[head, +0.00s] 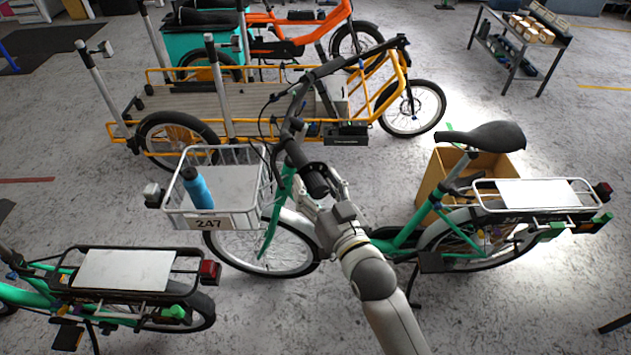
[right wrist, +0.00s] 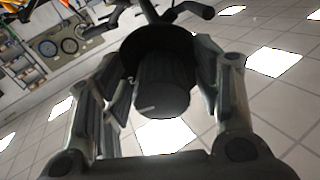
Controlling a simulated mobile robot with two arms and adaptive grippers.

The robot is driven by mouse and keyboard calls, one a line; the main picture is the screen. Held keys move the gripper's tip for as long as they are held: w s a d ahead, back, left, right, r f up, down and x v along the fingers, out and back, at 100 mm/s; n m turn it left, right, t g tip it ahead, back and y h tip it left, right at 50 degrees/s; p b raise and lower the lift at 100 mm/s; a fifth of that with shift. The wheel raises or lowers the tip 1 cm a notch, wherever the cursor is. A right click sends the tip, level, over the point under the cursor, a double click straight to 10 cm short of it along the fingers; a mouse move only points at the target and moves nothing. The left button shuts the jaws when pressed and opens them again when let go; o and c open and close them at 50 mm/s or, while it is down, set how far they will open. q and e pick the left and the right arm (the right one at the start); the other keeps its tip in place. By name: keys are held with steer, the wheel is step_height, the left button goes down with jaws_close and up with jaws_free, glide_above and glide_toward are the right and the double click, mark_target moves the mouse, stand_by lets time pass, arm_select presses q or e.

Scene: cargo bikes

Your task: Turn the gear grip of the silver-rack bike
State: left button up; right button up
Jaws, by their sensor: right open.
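The silver-rack bike is green, with a silver rack (head: 483,185) at its rear and a white front basket (head: 232,217) numbered 247. Its near handlebar end carries a black gear grip (head: 315,178). My right gripper (head: 328,196) is at that bar end, and its arm comes up from the bottom. In the right wrist view the open fingers (right wrist: 160,95) stand on either side of the dark round grip (right wrist: 165,82). I cannot tell whether they touch it. My left gripper is not in view.
A blue bottle (head: 197,188) stands in the basket. Another green bike with a black rack (head: 130,250) is at lower left. A yellow cargo bike (head: 270,130) stands behind the handlebar. A cardboard box (head: 432,180) is behind the saddle (head: 484,136).

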steer(key=shift+w+a, duration=0.15)
steer(key=c, duration=1)
steer(key=shift+c, duration=0.2)
steer(key=shift+r+n+p, duration=0.1)
steer(key=shift+n+p, duration=0.2)
steer(key=shift+n, duration=0.2)
steer(key=n+p, duration=0.1)
steer(key=n, duration=0.2)
steer(key=shift+n+y+p, duration=0.3)
steer(key=shift+n+p, duration=0.65)
steer(key=shift+n, duration=1.65)
